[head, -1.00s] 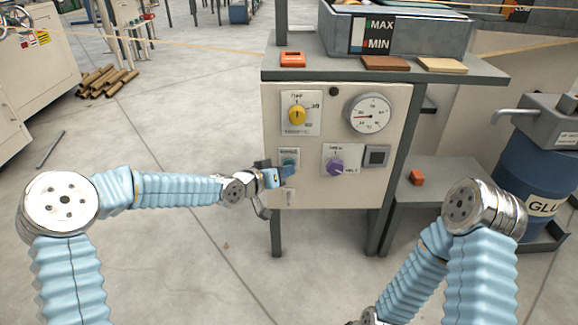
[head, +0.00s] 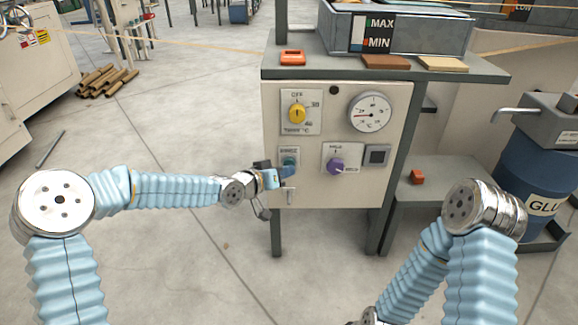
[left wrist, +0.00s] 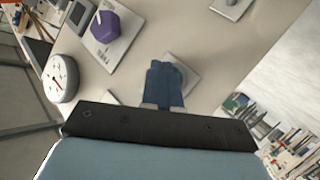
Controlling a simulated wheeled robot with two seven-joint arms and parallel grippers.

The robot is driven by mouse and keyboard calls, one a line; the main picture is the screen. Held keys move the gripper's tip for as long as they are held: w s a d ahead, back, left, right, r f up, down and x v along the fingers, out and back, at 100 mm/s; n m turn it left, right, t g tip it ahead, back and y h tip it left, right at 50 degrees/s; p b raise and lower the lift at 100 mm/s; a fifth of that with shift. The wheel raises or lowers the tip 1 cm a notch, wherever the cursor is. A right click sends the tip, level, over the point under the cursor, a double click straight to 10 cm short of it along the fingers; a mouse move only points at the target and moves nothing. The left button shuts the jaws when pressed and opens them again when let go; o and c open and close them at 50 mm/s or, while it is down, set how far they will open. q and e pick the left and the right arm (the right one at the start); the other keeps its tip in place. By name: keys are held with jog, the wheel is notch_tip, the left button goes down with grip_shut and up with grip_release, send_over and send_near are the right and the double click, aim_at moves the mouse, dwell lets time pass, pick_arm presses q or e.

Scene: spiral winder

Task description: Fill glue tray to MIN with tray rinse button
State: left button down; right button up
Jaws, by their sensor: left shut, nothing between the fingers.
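The glue tray (head: 455,36) sits on top of the machine, with a MAX/MIN level plate (head: 379,33) on its front. The glue level cannot be read clearly at this size. The tray rinse button (head: 289,161) is a small teal button on a plate at the left of the cream control panel. My left gripper (head: 289,172) is shut and empty, its blue fingertips at the lower part of that plate. In the left wrist view the shut fingers (left wrist: 166,82) cover the button, so contact cannot be told. My right gripper is out of view.
A yellow knob (head: 297,114), a dial gauge (head: 370,113), a purple knob (head: 336,166) and a square dark switch (head: 377,155) share the panel. A blue glue drum (head: 540,175) stands at right.

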pick_arm(q)
jog(key=shift+s, duration=0.45)
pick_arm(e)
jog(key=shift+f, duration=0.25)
pick_arm(q)
jog(key=shift+s, duration=0.1)
jog(key=s+b, duration=0.2)
jog(key=s, duration=0.2)
jog(key=shift+s, duration=0.4)
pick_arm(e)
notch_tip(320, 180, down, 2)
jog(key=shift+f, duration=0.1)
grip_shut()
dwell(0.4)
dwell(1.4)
